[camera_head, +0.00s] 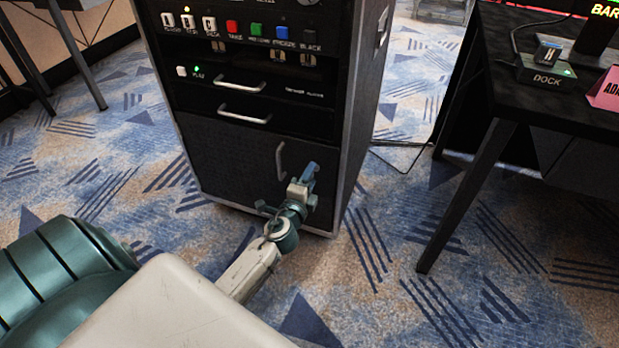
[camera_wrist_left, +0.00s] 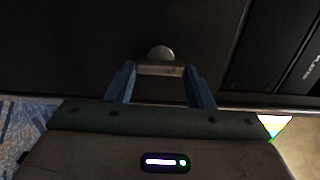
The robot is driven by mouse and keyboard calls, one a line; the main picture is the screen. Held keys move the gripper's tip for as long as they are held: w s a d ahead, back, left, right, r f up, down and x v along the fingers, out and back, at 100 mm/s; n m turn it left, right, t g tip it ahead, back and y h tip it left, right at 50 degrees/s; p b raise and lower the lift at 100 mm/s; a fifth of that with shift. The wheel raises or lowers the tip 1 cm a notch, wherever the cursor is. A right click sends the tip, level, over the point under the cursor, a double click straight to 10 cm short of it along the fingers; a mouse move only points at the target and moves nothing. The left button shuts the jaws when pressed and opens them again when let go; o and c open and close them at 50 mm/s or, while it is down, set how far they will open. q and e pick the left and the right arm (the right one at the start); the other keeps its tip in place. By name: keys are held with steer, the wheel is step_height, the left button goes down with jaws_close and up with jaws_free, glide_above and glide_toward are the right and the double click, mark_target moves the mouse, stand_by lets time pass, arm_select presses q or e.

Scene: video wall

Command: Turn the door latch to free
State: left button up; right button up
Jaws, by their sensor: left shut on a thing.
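The black rack cabinet's lower door (camera_head: 225,155) shows in the head view and looks closed. A silver upright handle (camera_head: 280,160) is on its right part. My left gripper (camera_head: 308,178) is at the door's right edge, just right of and below the handle. In the left wrist view my left gripper (camera_wrist_left: 160,74) has its blue fingers on either side of the door latch (camera_wrist_left: 160,67), a small metal bar lying crosswise with a round knob behind it. The gripper is shut on the latch. In the head view the gripper hides the latch. My right gripper is not in view.
Above the door are a drawer (camera_head: 225,109) with silver handles and a panel of coloured buttons (camera_head: 256,30). A black table (camera_head: 480,85) with a dock box (camera_head: 546,72) and a pink card (camera_head: 605,90) stands right. Patterned carpet between is open, with a thin cable.

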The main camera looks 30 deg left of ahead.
arm_select(q)
steer(key=o, duration=1)
steer(key=shift+s, duration=0.1)
steer(key=b+v, duration=0.1)
steer(key=v, duration=0.9)
steer(key=shift+s, duration=0.3)
